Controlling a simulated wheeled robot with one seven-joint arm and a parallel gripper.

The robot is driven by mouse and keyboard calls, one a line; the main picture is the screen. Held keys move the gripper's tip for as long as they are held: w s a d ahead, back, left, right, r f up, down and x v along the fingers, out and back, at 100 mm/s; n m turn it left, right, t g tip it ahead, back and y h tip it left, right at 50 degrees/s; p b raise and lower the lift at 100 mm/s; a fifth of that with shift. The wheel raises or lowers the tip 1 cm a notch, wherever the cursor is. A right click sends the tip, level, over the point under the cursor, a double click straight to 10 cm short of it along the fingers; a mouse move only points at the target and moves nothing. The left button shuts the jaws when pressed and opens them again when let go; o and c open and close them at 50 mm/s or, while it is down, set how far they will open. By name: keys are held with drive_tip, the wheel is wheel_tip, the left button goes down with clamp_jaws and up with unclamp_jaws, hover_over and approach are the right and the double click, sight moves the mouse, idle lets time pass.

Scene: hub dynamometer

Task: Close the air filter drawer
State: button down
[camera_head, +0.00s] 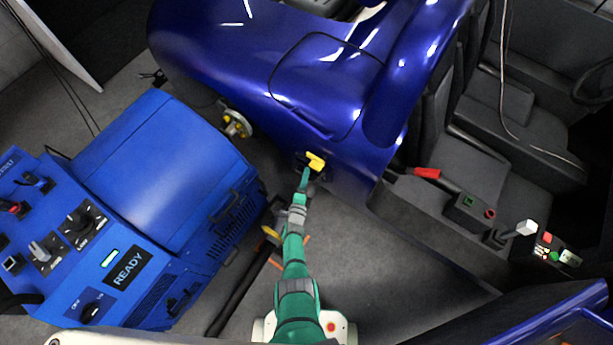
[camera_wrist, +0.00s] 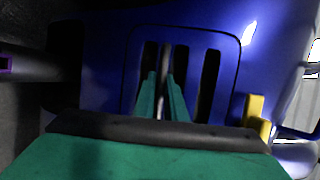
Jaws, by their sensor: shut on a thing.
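A blue panel with a rounded outline and dark upright slots, which looks like the front of the air filter drawer (camera_wrist: 188,48), fills the middle of the wrist view. My gripper (camera_wrist: 162,78) reaches up to it, with its two green fingers close together on a narrow upright grey bar at the panel's middle. In the head view my gripper (camera_head: 304,175) is at the lower side of the blue car body (camera_head: 330,85). The drawer front is hidden there, and I cannot tell how far it stands out.
A yellow part (camera_head: 315,161) sits just beside my gripper; a yellow piece (camera_wrist: 255,110) shows right of the panel. A blue control cabinet (camera_head: 150,170) with a READY display stands left. Seats and a red-handled lever (camera_head: 427,173) are right. Grey floor (camera_head: 390,285) is open at lower right.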

drive_tip(key=c, duration=1.8)
unclamp_jaws()
drive_tip(key=shift+w+d, duration=0.1)
drive_tip(key=shift+s+a+r, duration=0.2)
drive_tip(key=shift+s+a, duration=0.1)
drive_tip(key=shift+s, duration=1.45)
drive_tip(key=shift+s+a+r, duration=0.25)
drive_tip(key=shift+s, duration=1.55)
drive_tip(key=shift+s+a+r, duration=0.2)
drive_tip(key=shift+s+a, duration=0.1)
drive_tip(key=shift+s, duration=1.45)
